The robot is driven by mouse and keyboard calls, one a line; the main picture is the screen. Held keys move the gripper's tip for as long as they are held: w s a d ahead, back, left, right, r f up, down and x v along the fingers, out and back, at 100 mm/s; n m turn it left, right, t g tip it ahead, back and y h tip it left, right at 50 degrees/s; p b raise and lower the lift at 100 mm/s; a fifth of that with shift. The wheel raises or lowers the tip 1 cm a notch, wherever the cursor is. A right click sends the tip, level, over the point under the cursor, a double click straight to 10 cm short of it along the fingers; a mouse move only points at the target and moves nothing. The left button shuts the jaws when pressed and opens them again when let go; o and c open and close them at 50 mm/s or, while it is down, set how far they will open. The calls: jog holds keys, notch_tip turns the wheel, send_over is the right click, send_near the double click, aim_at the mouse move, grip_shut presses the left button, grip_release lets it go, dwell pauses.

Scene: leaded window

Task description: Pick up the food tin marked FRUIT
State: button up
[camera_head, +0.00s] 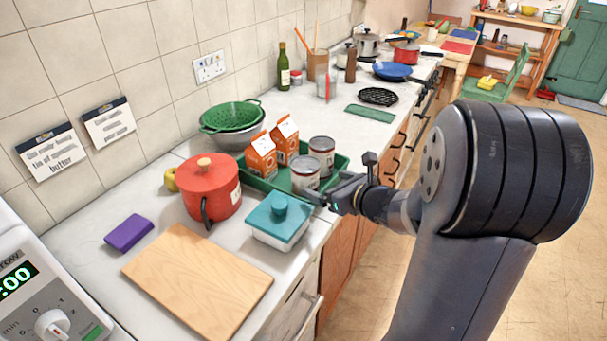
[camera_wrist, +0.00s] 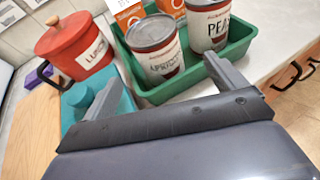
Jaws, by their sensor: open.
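Two grey-lidded food tins stand upright in a green tray (camera_wrist: 239,47). The nearer tin (camera_wrist: 155,55) has a white and dark red label whose word I cannot read surely. The other tin (camera_wrist: 209,25) reads PEA with its end cut off by the curve. In the head view the nearer tin (camera_head: 305,172) and the farther tin (camera_head: 321,152) sit at the tray's right end. No label clearly reads FRUIT. My gripper (camera_head: 338,182) is open and empty beside the tray's right side. In the wrist view its fingers (camera_wrist: 126,64) point towards the nearer tin, apart from it.
Two orange cartons (camera_head: 262,155) stand behind the tins in the tray. A red pot (camera_head: 208,187) and a teal-lidded box (camera_head: 278,219) stand close by at the left and front. A wooden board (camera_head: 197,280) lies nearer. The counter's front edge runs below my arm.

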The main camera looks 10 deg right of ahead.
aim_at(314, 180)
jog(key=p+x, duration=0.1)
jog(key=x, duration=0.7)
jog(key=shift+a+f, duration=0.1)
jog(key=shift+a, duration=0.1)
jog(key=c, duration=1.5)
